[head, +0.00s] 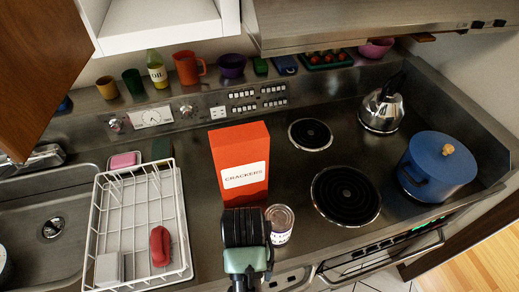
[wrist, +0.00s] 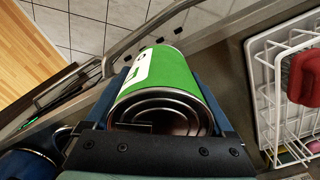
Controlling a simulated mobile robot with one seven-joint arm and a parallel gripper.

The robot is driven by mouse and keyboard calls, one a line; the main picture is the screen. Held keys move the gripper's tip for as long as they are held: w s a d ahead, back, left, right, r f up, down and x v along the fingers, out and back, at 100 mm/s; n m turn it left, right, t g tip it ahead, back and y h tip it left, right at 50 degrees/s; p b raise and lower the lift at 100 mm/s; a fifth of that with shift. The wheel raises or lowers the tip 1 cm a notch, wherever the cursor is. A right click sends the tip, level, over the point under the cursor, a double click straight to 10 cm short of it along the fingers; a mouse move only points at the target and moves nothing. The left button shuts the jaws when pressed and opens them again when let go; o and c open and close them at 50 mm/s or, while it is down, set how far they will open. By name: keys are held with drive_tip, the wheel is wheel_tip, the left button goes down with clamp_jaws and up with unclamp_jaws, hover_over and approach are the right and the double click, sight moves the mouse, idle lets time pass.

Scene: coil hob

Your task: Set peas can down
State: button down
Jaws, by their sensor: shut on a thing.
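The peas can (wrist: 165,82) is green with a white label patch and a ringed metal end. It fills the middle of the wrist view, lying between the blue fingers of my gripper (wrist: 160,95), which is shut on it. In the head view, my gripper (head: 246,235) is at the bottom centre, in front of the cracker box. The green can is hidden there. I cannot tell whether its far end touches the counter.
A red cracker box (head: 240,162) stands just behind my gripper. A pale-labelled can (head: 280,225) stands close on its right. A white dish rack (head: 183,225) is at left; a coil burner (head: 346,195) and a blue pot (head: 437,167) are at right.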

drive_tip(key=w+d+n, duration=0.1)
drive_tip(key=d+n, duration=0.1)
drive_tip(key=n, duration=0.1)
drive_tip(key=shift+w+f+b, duration=0.35)
drive_tip(key=shift+b, duration=0.05)
drive_tip(key=shift+d, duration=0.1)
